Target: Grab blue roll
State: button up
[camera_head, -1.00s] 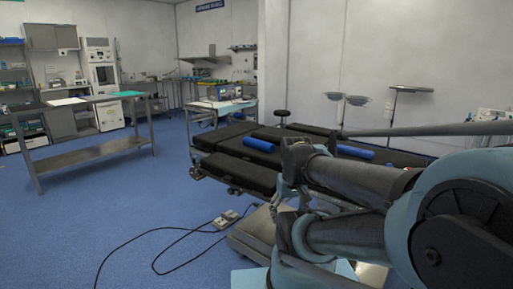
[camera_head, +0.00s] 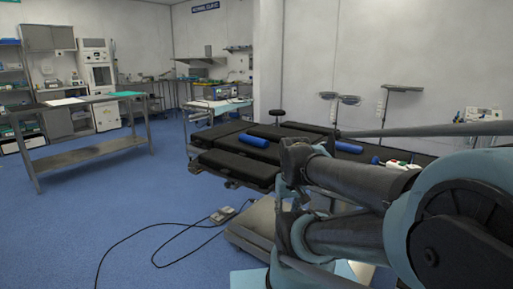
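Two blue rolls lie on the black operating table (camera_head: 238,165). One blue roll (camera_head: 253,141) lies on the left part of the table, clear of my arm in the picture. The other blue roll (camera_head: 348,147) lies further right, its left end close to or behind my arm's dark joint. My arm fills the right side of the view and covers much of the table's right and near parts. I cannot make out my gripper's fingers; only arm links show.
A white device with red and green parts (camera_head: 402,165) lies on the table's right end. A steel table (camera_head: 85,153) stands at left. A cable and pedal (camera_head: 222,214) lie on the blue floor, which is open at left. A cart (camera_head: 215,108) stands behind.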

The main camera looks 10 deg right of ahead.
aim_at(258, 142)
jog(key=k, duration=1.05)
jog(key=u, duration=0.45)
jog(key=i, duration=0.55)
jog(key=u, duration=0.9)
jog(key=i, duration=1.1)
jog(key=z, duration=0.45)
jog(key=i, duration=1)
jog(key=z, duration=0.7)
